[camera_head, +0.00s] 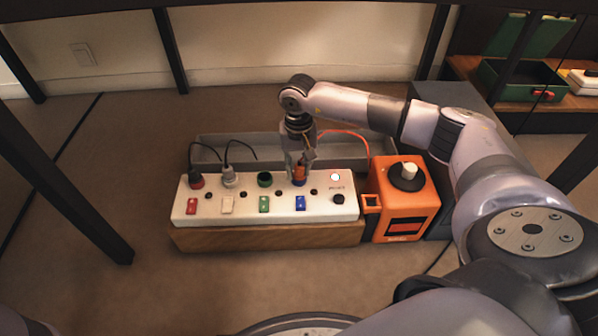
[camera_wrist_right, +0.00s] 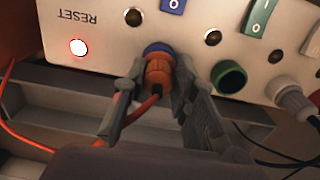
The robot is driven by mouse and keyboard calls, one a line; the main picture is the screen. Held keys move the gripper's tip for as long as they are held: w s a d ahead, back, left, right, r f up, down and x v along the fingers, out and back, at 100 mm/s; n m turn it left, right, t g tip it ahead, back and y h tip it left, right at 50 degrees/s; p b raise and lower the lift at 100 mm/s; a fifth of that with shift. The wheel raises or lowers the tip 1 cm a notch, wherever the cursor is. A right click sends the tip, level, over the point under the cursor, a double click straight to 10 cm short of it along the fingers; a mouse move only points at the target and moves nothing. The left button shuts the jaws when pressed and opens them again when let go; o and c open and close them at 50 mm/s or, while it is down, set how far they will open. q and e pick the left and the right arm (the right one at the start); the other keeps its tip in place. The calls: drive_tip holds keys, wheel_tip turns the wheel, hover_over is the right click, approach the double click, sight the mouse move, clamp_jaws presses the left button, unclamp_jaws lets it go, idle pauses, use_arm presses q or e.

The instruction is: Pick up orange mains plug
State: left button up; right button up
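The orange mains plug (camera_head: 299,174) sits in the blue-ringed socket of a white power strip (camera_head: 240,205). It shows more closely in the right wrist view (camera_wrist_right: 158,72), with an orange cable running from its back end. My right gripper (camera_head: 299,165) reaches down over the plug from above. In the right wrist view, its two fingers (camera_wrist_right: 159,66) lie on either side of the plug, close against it, and look shut on it. The fingers hide parts of the plug's sides. My left gripper is not in view.
A black plug (camera_head: 196,177) and a grey plug (camera_head: 229,176) stand in sockets at left; the green socket (camera_head: 265,178) looks empty. An orange box with a knob (camera_head: 404,205) stands right of the strip. A grey tray (camera_head: 208,155) lies behind it.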

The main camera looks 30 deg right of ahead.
clamp_jaws()
